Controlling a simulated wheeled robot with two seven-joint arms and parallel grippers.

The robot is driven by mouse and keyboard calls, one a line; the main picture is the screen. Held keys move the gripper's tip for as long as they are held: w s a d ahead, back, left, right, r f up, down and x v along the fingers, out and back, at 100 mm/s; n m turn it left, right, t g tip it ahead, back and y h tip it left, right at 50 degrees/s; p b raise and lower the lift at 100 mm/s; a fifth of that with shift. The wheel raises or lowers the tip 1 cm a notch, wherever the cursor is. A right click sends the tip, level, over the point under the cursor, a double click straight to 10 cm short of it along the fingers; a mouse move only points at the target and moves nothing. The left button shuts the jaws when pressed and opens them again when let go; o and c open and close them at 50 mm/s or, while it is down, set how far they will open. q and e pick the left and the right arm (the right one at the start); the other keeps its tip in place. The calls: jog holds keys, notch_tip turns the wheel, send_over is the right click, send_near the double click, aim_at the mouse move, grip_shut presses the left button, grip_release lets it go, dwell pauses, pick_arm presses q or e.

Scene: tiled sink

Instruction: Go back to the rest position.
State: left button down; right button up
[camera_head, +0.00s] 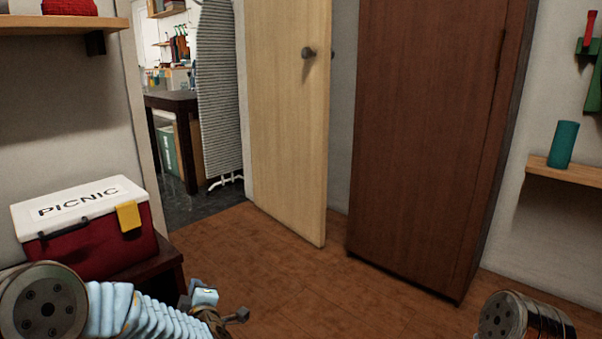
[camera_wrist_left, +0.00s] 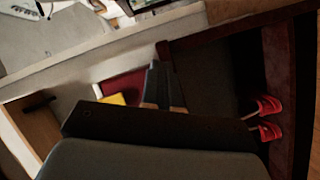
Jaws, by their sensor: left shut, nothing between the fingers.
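My left arm comes in at the bottom left of the head view, with a pale blue ribbed sleeve. My left gripper (camera_head: 238,316) is at the bottom edge, partly cut off, low over the floor and right of the red picnic box. In the left wrist view, its two dark fingers (camera_wrist_left: 158,66) lie close together, shut and empty. Only a round joint of my right arm shows at the bottom right of the head view; the right gripper is out of the picture.
A pale door (camera_head: 285,120) stands open beside a tall brown cabinet (camera_head: 425,140). The wooden floor (camera_head: 290,275) between is clear. Red shoe-like objects (camera_wrist_left: 268,105) show in the wrist view.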

pick_arm(q)
jog(key=s+d+f+m+g+h, duration=0.2)
jog(key=d+f+m+h, duration=0.1)
jog(key=f, duration=0.4)
jog(key=s+d+f+m+g+h, duration=0.1)
jog(key=s+d+f+m+h, duration=0.15)
jog(key=f, duration=0.55)
jog(key=s+d+f+m+g+h, duration=0.2)
jog(key=s+d+f+m+g, duration=0.1)
jog(key=s+f, duration=0.35)
jog(key=s+d+f+m+g+h, duration=0.25)
jog(key=s+f+m, duration=0.2)
jog(key=f, duration=0.25)
jog(key=s+d+f+m+g+h, duration=0.1)
jog(key=s+d+f+m+g, duration=0.15)
jog(key=s, duration=0.45)
jog(key=s+d+f+m+g, duration=0.1)
jog(key=s+f+g, duration=0.15)
jog(key=s, duration=0.35)
notch_tip(320, 180, up, 16)
jog(key=p, duration=1.5)
jog(key=shift+d+f+h, duration=0.2)
jog(key=shift+d+h, duration=0.1)
